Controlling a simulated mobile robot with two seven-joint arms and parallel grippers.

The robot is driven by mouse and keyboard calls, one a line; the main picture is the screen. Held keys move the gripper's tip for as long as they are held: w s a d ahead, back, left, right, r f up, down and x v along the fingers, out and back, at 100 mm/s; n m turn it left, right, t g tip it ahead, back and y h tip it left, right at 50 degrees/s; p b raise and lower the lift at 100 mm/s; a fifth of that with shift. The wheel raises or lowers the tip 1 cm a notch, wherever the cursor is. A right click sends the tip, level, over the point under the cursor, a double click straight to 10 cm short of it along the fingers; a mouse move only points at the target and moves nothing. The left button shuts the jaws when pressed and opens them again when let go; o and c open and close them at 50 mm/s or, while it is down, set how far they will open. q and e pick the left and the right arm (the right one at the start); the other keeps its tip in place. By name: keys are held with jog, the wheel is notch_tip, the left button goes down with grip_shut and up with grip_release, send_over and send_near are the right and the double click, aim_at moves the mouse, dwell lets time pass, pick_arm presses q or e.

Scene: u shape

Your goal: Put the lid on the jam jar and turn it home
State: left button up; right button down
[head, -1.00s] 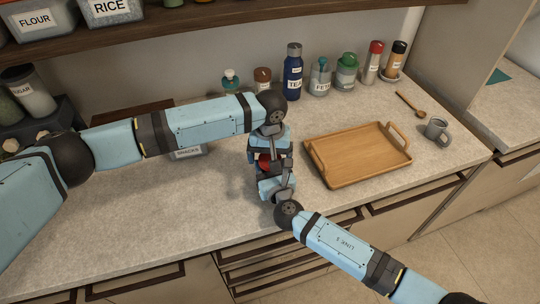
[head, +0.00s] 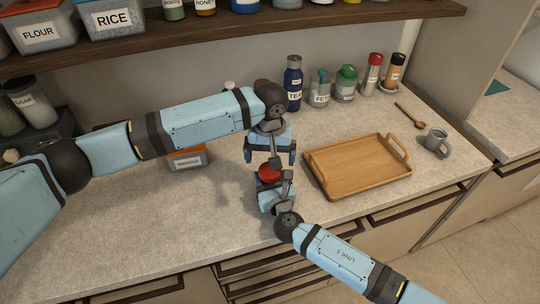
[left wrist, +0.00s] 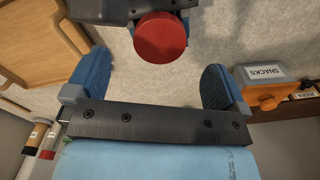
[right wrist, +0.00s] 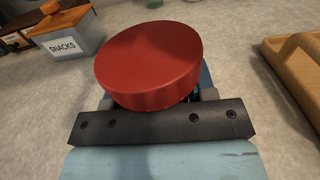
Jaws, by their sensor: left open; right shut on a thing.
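The red lid (head: 268,172) shows near the front of the counter, held up at my right gripper (head: 274,189). In the right wrist view the lid (right wrist: 150,62) covers the space between the fingers. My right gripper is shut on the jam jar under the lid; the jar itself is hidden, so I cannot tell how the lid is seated. My left gripper (head: 270,157) is open and empty just behind and above the lid. In the left wrist view its fingers (left wrist: 155,82) stand wide apart, and the lid (left wrist: 160,38) lies beyond them, clear of both.
A wooden tray (head: 358,166) lies to the right, with a spoon (head: 410,115) and a grey mug (head: 437,142) beyond it. A snacks box (head: 187,160) stands under my left arm. Bottles and jars line the wall, including a blue tea bottle (head: 293,85). The front left counter is clear.

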pick_arm(q)
notch_tip(320, 180, up, 12)
dwell(0.4)
jog(key=shift+f, duration=0.1)
pick_arm(e)
jog(key=shift+c, duration=1.9)
grip_release()
pick_arm(q)
jog(key=shift+f+b, duration=0.55)
jog(key=shift+f, duration=0.05)
pick_arm(e)
jog(key=v, duration=1.3)
jog(key=shift+s+d, duration=0.15)
jog(key=shift+s, duration=0.2)
